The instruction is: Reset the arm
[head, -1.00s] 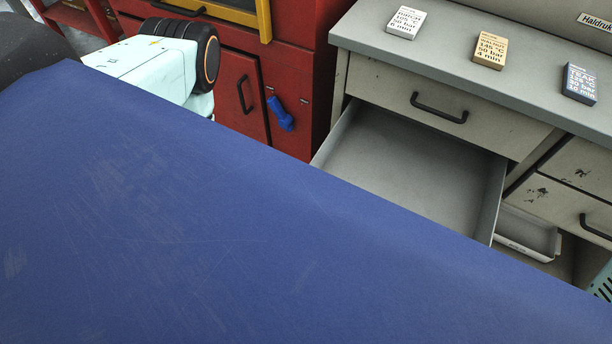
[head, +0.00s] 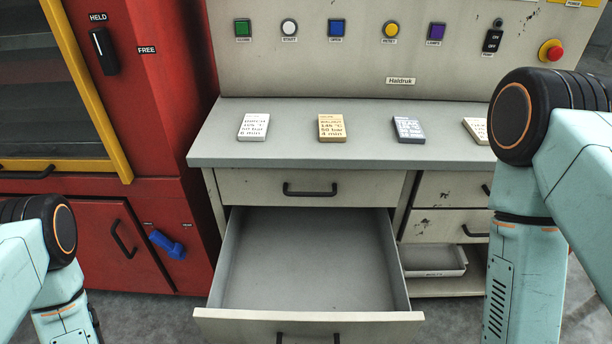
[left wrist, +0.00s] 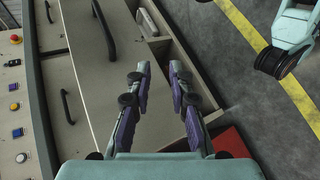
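My left arm (head: 45,240) enters at the lower left of the head view and my right arm (head: 535,180) at the right, both bent downward. Neither gripper shows in the head view. In the left wrist view my left gripper (left wrist: 160,76) has its two purple-padded fingers apart, with nothing between them. It hangs in front of the grey cabinet, whose handles and panel buttons show to the left. My right gripper is out of view.
An open, empty drawer (head: 310,265) juts from the grey cabinet between my arms. Label cards, including a yellow one (head: 332,128), lie on the worktop (head: 285,155). A red cabinet (head: 155,120) with a blue handle (head: 166,244) stands left. A red emergency button (head: 551,50) is at upper right.

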